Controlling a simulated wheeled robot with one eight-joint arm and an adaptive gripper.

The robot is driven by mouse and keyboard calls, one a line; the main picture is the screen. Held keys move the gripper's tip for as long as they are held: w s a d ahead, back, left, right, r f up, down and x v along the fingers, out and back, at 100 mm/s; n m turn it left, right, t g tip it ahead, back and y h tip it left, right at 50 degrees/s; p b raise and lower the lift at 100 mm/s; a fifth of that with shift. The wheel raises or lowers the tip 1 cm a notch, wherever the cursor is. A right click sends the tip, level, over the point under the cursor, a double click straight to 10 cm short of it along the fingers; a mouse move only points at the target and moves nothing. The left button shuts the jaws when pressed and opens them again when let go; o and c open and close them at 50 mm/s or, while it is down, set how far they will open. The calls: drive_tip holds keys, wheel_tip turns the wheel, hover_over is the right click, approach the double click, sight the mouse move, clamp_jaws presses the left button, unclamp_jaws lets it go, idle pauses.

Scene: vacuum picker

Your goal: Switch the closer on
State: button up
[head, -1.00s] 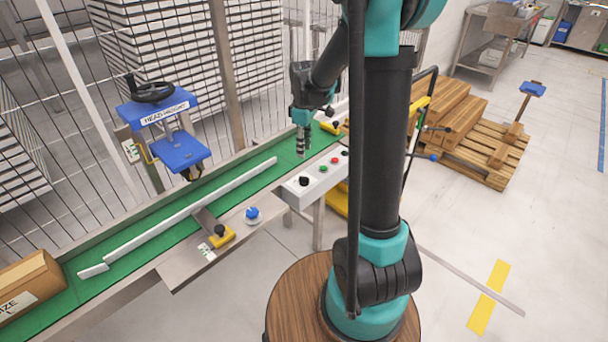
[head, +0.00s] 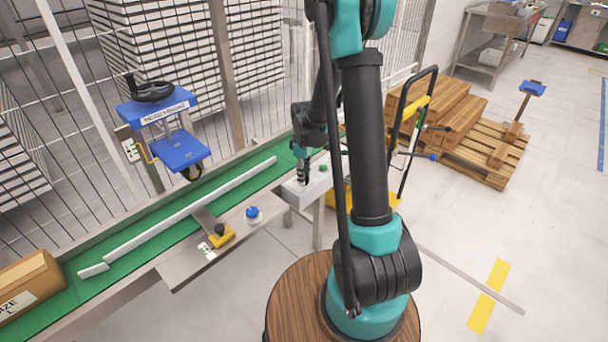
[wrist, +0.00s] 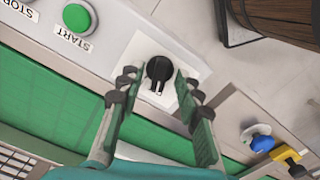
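The black rotary knob (wrist: 159,69) sits on a light square plate on the white control box (wrist: 146,46). In the wrist view its pale mark points toward the bottom of the picture. My gripper (wrist: 158,82) is open, with one finger on each side of the knob and a visible gap to both. I cannot tell how high the fingertips are above the panel. In the head view my gripper (head: 303,180) is over the near end of the control box (head: 314,191) and hides the knob. The closer (head: 180,152), blue and labelled for head height, stands over the green conveyor.
A green START button (wrist: 77,17) is beside the knob, with a STOP label beyond it. A blue knob (head: 253,212) and a yellow clamp (head: 221,236) are along the conveyor edge. A cardboard box (head: 30,286) lies at the conveyor's left end.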

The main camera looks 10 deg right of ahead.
drive_tip(key=shift+c, duration=0.3)
clamp_jaws()
drive_tip(key=shift+m, duration=0.5)
drive_tip(key=m, duration=0.3)
drive_tip(key=shift+m, duration=0.3)
drive_tip(key=m, duration=0.4)
drive_tip(key=shift+m, duration=0.3)
drive_tip(key=shift+o, duration=0.3)
unclamp_jaws()
